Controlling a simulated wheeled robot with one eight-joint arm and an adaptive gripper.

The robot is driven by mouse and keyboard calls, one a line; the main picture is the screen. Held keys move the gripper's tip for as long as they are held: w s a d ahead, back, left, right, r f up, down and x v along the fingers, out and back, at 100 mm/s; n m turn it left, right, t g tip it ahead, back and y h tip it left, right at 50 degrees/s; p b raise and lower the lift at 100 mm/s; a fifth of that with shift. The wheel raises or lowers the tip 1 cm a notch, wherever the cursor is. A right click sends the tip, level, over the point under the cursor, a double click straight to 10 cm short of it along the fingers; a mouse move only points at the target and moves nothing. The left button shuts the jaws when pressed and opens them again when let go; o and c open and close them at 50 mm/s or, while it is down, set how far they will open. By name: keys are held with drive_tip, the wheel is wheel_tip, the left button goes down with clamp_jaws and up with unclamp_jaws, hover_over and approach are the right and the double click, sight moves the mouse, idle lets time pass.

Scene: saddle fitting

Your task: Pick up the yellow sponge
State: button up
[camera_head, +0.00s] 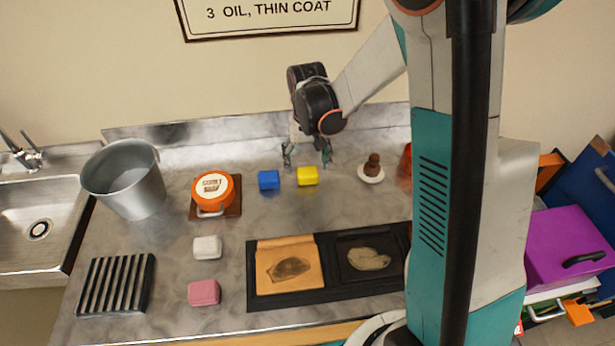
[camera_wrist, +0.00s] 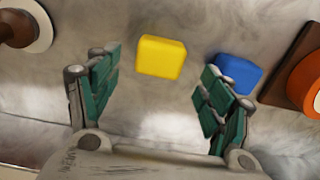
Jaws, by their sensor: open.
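The yellow sponge (camera_head: 307,176) lies on the grey metal counter, just right of a blue sponge (camera_head: 268,180). My gripper (camera_head: 307,158) is open above the counter, on the wall side of the yellow sponge. In the wrist view, the yellow sponge (camera_wrist: 161,57) shows ahead of and between the two green-padded fingers of my gripper (camera_wrist: 158,90), with nothing held. The blue sponge (camera_wrist: 236,72) is beside the right finger in that view and partly covered by it.
An orange tin (camera_head: 222,190) sits on a brown board, left of the blue sponge. A brown knobbed thing on a white dish (camera_head: 371,172) stands to the right. White (camera_head: 207,247) and pink (camera_head: 204,292) sponges, a metal bucket (camera_head: 125,180) and a black tray (camera_head: 287,301) occupy the counter.

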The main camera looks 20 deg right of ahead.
sight(307, 171)
wheel_tip(307, 171, down, 5)
drive_tip(key=shift+s+b, duration=0.15)
drive_tip(key=shift+b, duration=0.85)
drive_tip(key=shift+r, duration=0.1)
drive_tip(key=c, duration=1.1)
drive_tip(key=shift+o, duration=0.2)
wheel_tip(307, 171, up, 20)
drive_tip(key=p, duration=0.6)
